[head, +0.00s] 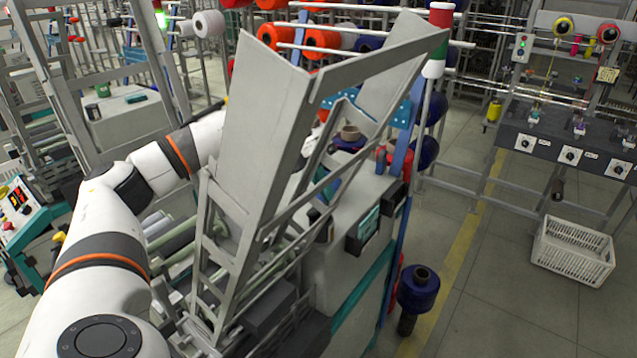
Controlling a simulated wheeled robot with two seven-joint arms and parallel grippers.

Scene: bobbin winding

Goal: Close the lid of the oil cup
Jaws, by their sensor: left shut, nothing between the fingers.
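My left arm comes in from the left, and its wrist (205,137) passes behind a tall grey sheet-metal panel. My left gripper is mostly hidden behind that panel, so its fingertips cannot be made out. It is shut with nothing held. I cannot pick out the oil cup or its lid with certainty. A small dark part (319,226) stands on the grey machine body below the panels, too small to identify. How the gripper stands to the cup cannot be told. My right gripper is not in view.
The large grey panel (258,130) and a second slanted panel (400,65) block the middle. A brown-cored bobbin (350,133) sits between them. A blue spool (419,288) stands at the machine's right. A white crate (573,252) is on the floor. The right aisle has free floor.

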